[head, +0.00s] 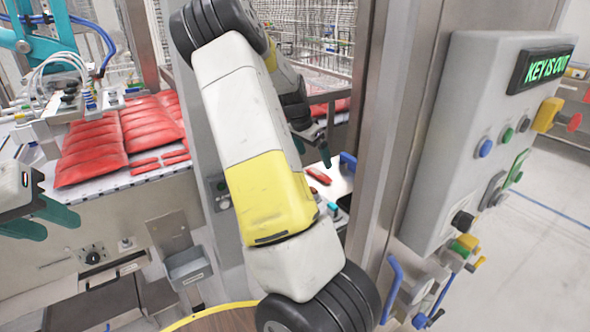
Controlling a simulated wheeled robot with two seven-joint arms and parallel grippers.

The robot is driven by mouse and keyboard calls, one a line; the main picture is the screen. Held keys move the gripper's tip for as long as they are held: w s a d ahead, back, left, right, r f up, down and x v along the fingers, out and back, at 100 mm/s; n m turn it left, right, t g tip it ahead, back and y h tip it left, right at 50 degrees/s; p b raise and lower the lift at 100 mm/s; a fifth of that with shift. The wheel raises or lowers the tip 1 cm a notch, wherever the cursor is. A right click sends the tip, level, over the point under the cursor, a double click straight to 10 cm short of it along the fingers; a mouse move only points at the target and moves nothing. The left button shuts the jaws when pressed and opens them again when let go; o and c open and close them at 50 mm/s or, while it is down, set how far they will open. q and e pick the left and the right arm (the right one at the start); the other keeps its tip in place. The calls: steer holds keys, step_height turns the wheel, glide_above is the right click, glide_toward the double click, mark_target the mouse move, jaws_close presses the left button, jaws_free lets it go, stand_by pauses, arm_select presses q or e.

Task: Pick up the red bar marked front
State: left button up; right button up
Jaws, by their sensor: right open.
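A small red bar (318,175) lies on a white surface beyond my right arm; no marking on it can be read. Two more small red bars, a lower one (145,169) and an upper one (146,161), lie by the red packs at left, with other small red pieces beside them. My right gripper (312,147) is open and empty above the bar at centre right, apart from it and partly hidden by my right arm. My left gripper (40,220) is at the left edge, its teal fingers apart and nothing between them.
Rows of red packs (90,152) cover the conveyor at left, below a teal machine arm (75,60). A metal post (395,130) and a grey control box (470,130) reading "KEY IS OUT" stand right of my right arm. A blue part (348,161) is by the bar.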

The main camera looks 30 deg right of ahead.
mark_target(319, 173)
steer(key=x, duration=0.7)
steer(key=shift+a+f, duration=0.15)
steer(key=shift+f, duration=0.05)
steer(key=shift+c, duration=0.4)
steer(key=c, duration=1.1)
